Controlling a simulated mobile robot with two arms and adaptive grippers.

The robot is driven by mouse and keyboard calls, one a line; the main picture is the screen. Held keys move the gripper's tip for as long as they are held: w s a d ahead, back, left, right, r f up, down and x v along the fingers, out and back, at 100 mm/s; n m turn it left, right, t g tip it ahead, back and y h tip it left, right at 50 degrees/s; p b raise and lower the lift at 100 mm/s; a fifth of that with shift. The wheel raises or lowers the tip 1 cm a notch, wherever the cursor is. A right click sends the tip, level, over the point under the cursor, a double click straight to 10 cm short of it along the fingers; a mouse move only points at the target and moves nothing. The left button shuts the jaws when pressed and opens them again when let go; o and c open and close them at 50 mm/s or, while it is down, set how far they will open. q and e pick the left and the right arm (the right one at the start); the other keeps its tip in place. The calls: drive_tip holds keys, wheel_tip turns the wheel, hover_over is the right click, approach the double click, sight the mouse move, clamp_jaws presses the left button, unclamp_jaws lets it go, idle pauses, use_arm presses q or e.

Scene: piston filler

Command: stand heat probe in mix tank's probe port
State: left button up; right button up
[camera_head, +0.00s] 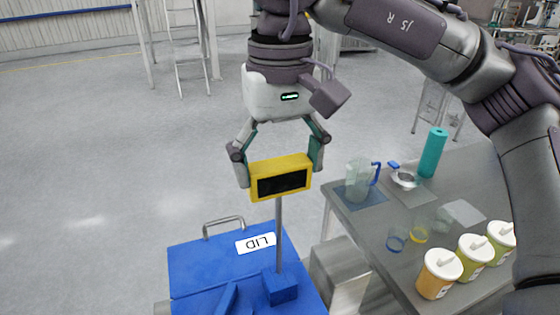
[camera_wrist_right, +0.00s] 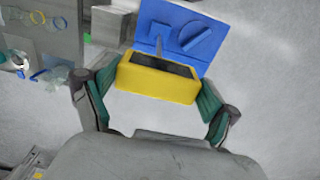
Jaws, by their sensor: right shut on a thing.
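The heat probe (camera_head: 281,180) has a yellow box head with a dark screen and a thin grey rod pointing straight down. My right gripper (camera_head: 281,168) is shut on the yellow head, one finger at each side. The rod's lower end meets the top of a raised blue block (camera_head: 281,288) on the mix tank's blue lid (camera_head: 205,262). I cannot tell how far it is in. In the right wrist view the yellow head (camera_wrist_right: 157,84) sits between the fingers, with the blue lid (camera_wrist_right: 205,22) beyond it. My left gripper is not in view.
A white LID label (camera_head: 256,243), a metal handle (camera_head: 223,222) and a blue raised bar (camera_head: 228,298) are on the lid. The grey table (camera_head: 470,175) at right holds a clear jug (camera_head: 358,182), a teal cylinder (camera_head: 432,153) and white-lidded jars (camera_head: 440,275). Open floor lies at left.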

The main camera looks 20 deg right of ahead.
sight(280, 225)
drive_tip(key=shift+f, duration=0.15)
drive_tip(key=shift+f+b, duration=0.9)
drive_tip(key=shift+f, duration=0.15)
drive_tip(key=shift+f+b, duration=1.65)
drive_tip(key=shift+f, duration=0.4)
drive_tip(key=shift+f+b, duration=1.55)
drive_tip(key=shift+f, duration=0.55)
drive_tip(key=shift+f+b, duration=3.85)
drive_tip(key=shift+f, duration=0.7)
